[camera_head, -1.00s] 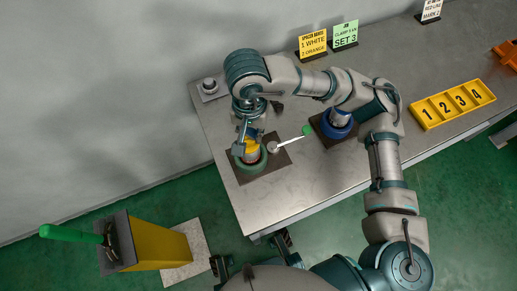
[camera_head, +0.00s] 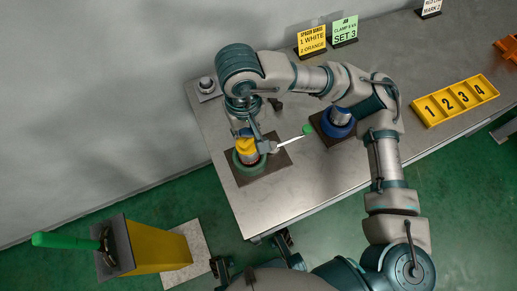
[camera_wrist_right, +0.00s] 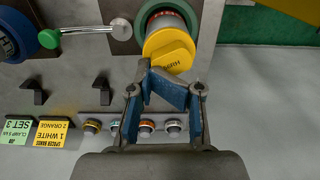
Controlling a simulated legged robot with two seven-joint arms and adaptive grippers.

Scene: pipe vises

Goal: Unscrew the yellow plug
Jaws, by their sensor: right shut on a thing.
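The yellow plug (camera_head: 246,146) sits upright in the round green vise (camera_head: 240,168) on a dark square plate at the table's left end. In the right wrist view the plug (camera_wrist_right: 170,46) has lettering on its face and sits inside the green ring (camera_wrist_right: 190,15). My right gripper (camera_head: 258,138) reaches down to it from above. In the right wrist view its blue-padded fingers (camera_wrist_right: 158,76) are drawn together at the plug's near edge, shut on it. The exact contact is partly hidden.
A silver lever with a green knob (camera_head: 307,129) sticks out right of the green vise. A blue vise (camera_head: 338,122) stands further right. A yellow numbered tray (camera_head: 455,100) and sign cards (camera_head: 312,41) stand on the table.

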